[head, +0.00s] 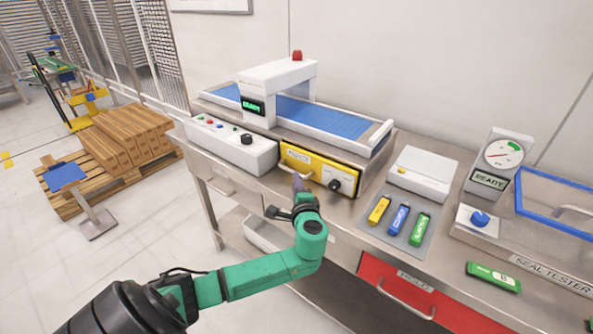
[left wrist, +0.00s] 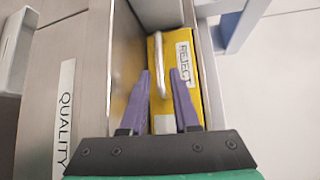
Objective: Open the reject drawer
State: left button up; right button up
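The reject drawer (head: 318,165) has a yellow front and sits under the blue conveyor, and it looks shut. In the left wrist view its yellow front (left wrist: 189,100) carries a label reading REJECT and a pale bar handle (left wrist: 159,62). My left gripper (head: 297,180) is in front of the drawer's left part, near the handle. In the left wrist view its purple fingers (left wrist: 160,74) are apart, with the handle's near end between their tips in the picture. I cannot tell whether they touch it. My right gripper is not in view.
A black knob (head: 335,186) is at the drawer's right side. A white control box (head: 232,146) stands to the left. A grey mat with yellow, blue and green packs (head: 399,219) lies to the right. A red drawer (head: 373,271) is below the counter.

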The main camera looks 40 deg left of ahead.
aim_at(293, 170)
pick_arm(q)
jog(key=x, duration=0.7)
jog(key=shift+w+a+f, duration=0.1)
jog(key=shift+w+a, duration=0.05)
jog(key=shift+w, duration=0.15)
grip_shut()
dwell(0.9)
